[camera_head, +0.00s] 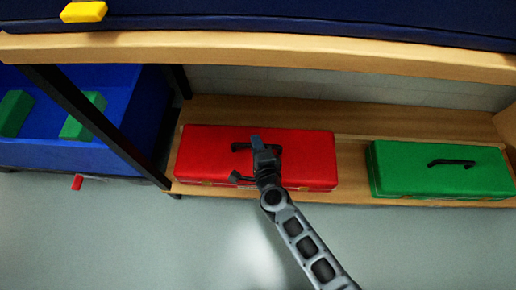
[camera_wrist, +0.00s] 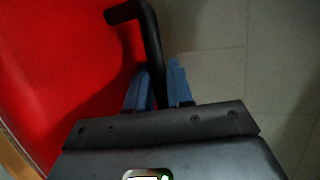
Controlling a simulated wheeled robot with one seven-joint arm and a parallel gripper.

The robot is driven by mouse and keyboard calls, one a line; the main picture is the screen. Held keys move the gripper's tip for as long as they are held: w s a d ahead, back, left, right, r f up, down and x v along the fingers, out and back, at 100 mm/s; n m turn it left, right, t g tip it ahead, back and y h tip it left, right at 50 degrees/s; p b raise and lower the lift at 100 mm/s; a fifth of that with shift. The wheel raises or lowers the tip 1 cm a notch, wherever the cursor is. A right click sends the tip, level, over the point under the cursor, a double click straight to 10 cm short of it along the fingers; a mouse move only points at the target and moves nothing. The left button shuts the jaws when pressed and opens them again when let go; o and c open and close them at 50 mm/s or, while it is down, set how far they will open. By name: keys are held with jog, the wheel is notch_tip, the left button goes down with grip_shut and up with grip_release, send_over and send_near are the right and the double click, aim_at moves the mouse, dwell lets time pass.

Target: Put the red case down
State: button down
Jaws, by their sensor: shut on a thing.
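The red case (camera_head: 312,158) is long and flat with a black handle on top. In the head view it is at the lower wooden shelf, left of centre; I cannot tell whether it rests fully on the board. My gripper (camera_head: 256,146) is above the middle of the case, shut on its handle. In the wrist view the blue fingers (camera_wrist: 158,88) pinch the black handle (camera_wrist: 149,45), and the red case (camera_wrist: 60,70) fills the left side. The arm hides part of the case's front.
A green case (camera_head: 440,172) with a black handle sits on the lower shelf (camera_head: 420,124) to the right, with a gap between. The upper wooden board (camera_head: 270,50) runs overhead. A dark post (camera_head: 95,125) and blue bin (camera_head: 135,110) stand left. The grey floor in front is mostly clear.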

jog(key=shift+f+b, duration=1.7)
jog(key=shift+f, duration=0.15)
jog(key=c, duration=1)
grip_release()
jog(key=shift+f, duration=0.15)
jog(key=shift+s+r, duration=0.1)
jog(key=shift+r, duration=0.15)
jog(key=p+v, duration=0.5)
jog(key=v, duration=0.7)
jog(key=shift+f, duration=0.1)
